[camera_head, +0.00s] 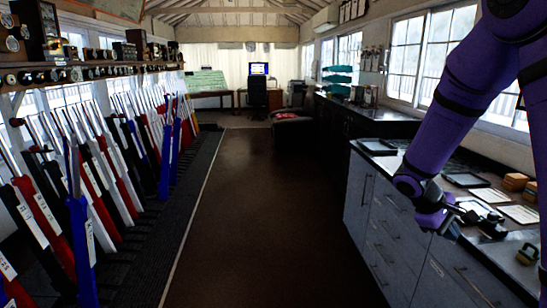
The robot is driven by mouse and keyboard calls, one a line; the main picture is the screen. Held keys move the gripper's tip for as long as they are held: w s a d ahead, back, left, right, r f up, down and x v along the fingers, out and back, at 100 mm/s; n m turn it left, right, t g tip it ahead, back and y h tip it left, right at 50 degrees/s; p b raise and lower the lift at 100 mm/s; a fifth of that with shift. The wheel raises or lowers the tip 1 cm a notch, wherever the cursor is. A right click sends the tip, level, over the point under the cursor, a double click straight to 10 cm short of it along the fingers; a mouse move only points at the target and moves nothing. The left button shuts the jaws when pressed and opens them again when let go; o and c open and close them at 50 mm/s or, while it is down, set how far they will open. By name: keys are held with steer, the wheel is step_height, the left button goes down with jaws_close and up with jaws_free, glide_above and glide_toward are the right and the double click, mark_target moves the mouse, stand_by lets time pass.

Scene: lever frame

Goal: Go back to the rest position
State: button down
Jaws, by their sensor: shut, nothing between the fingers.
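My gripper (446,227) is at the end of my purple arm, at the right of the view. It is over the front edge of the right-hand counter, low and close to the counter top. Its fingers are small in the picture and appear closed, with nothing seen between them. The lever frame (103,170) runs along the left side, with rows of red, black, white and blue levers. Several blue levers lean out of line with the others toward the aisle.
The floor aisle (250,200) in the middle is clear. A desk chair (258,93) and a lit monitor (259,69) stand at the far end.

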steer(key=s+a+r+m+t+y, duration=0.2)
steer(key=s+a+r+t+y, duration=0.1)
steer(key=s+a+r, duration=0.5)
steer(key=s+a+r+m+t+y, duration=0.2)
steer(key=s+a+r+t+y, duration=0.2)
steer(key=s+a+r, duration=0.4)
steer(key=s+r, duration=0.3)
steer(key=s, duration=0.2)
steer(key=shift+s+r+m+t+y, duration=0.15)
steer(key=shift+r+m+t+y, duration=0.15)
steer(key=shift+r+t, duration=0.1)
steer(key=shift+d, duration=0.15)
